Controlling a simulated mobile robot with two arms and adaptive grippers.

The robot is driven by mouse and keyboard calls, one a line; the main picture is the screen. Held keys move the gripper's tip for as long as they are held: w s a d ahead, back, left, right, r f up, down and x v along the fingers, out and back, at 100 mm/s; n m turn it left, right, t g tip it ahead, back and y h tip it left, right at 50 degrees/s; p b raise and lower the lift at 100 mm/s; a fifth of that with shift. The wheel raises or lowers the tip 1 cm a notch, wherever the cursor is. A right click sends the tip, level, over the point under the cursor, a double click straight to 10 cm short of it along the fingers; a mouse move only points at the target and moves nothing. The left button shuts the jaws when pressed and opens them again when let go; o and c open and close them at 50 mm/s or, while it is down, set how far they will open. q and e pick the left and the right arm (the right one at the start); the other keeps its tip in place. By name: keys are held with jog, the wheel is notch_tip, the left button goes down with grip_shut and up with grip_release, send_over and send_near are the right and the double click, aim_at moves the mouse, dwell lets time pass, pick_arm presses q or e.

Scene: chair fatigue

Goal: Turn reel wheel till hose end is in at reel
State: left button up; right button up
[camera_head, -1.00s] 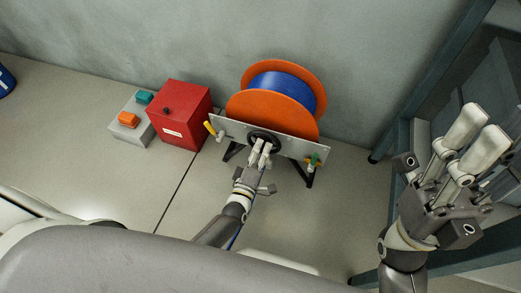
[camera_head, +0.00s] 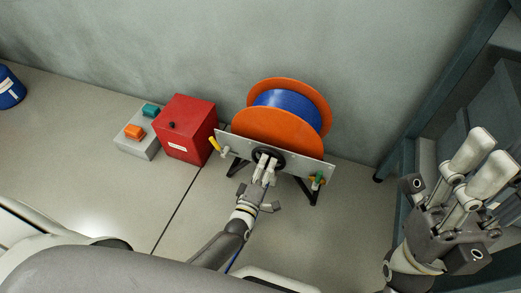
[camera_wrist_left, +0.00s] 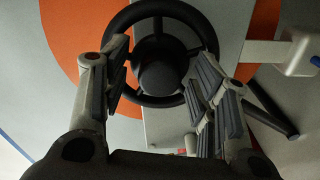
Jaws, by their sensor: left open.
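The reel has orange flanges (camera_head: 272,132) with blue hose (camera_head: 288,103) wound between them. A black wheel (camera_head: 267,154) sits on the grey front plate of the reel. My left gripper (camera_head: 266,168) is at the wheel. In the left wrist view the wheel (camera_wrist_left: 157,12) lies between the spread fingers of the left gripper (camera_wrist_left: 162,92), which is open; I cannot tell whether they touch the rim. A thin blue line (camera_head: 234,262) shows beside my left forearm. I cannot make out the hose end. My right gripper (camera_head: 480,162) is raised at the right, empty, its fingers apart.
A red box (camera_head: 187,128) and a grey box (camera_head: 139,132) with orange and teal buttons stand left of the reel. A yellow lever (camera_head: 215,144) and a green-handled valve (camera_head: 318,180) flank the plate. A dark metal frame (camera_head: 432,100) stands at right. The wall is close behind.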

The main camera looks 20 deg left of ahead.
pick_arm(q)
jog(key=n+b, duration=0.1)
jog(key=n, duration=0.3)
jog(key=shift+f, duration=0.1)
jog(key=n+b, duration=0.2)
jog(key=n, duration=0.2)
jog(key=shift+n, duration=0.3)
jog(key=n+b, duration=0.1)
jog(key=n, duration=0.3)
jog(key=n+b, duration=0.1)
jog(key=n, duration=0.3)
jog(key=shift+b, duration=0.35)
jog(key=s+p, duration=0.3)
jog(key=s, duration=0.8)
notch_tip(320, 180, up, 32)
jog(key=m+t+p, duration=0.1)
jog(key=m+t, duration=0.7)
jog(key=m, duration=0.7)
jog(key=shift+w+d+f+m+h+p, duration=0.15)
jog(key=shift+w+d+m+h+p, duration=0.15)
jog(key=shift+h+p, duration=0.1)
